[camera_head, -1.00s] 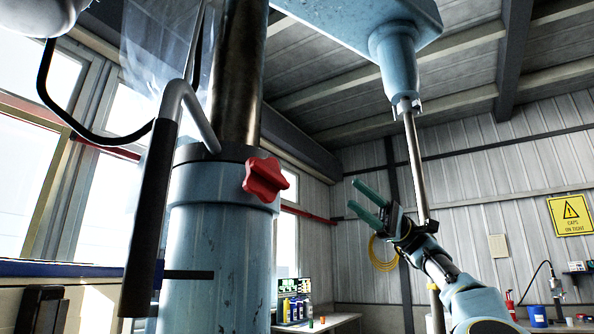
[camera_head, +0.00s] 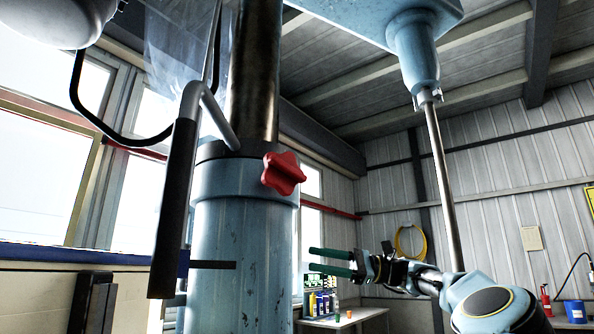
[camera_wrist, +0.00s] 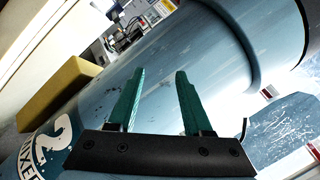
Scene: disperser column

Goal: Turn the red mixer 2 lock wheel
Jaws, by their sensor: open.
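The red lock wheel (camera_head: 284,174) is a star-shaped knob on the collar at the top of the light blue column (camera_head: 240,250). It shows in the head view at centre left and is not in the wrist view. My gripper (camera_head: 310,260) is open and empty, with two green fingers pointing left toward the column, lower than the wheel and right of it. In the wrist view the open fingers (camera_wrist: 153,95) lie in front of a blue cylinder (camera_wrist: 210,65) with part of a white mixer label (camera_wrist: 45,150). Whether they touch it cannot be told.
A black-gripped lever (camera_head: 175,210) hangs left of the column. A steel mixer shaft (camera_head: 440,180) hangs from the blue head at right, near my arm. A bench (camera_head: 345,318) with bottles stands behind. A yellow block (camera_wrist: 60,92) shows in the wrist view.

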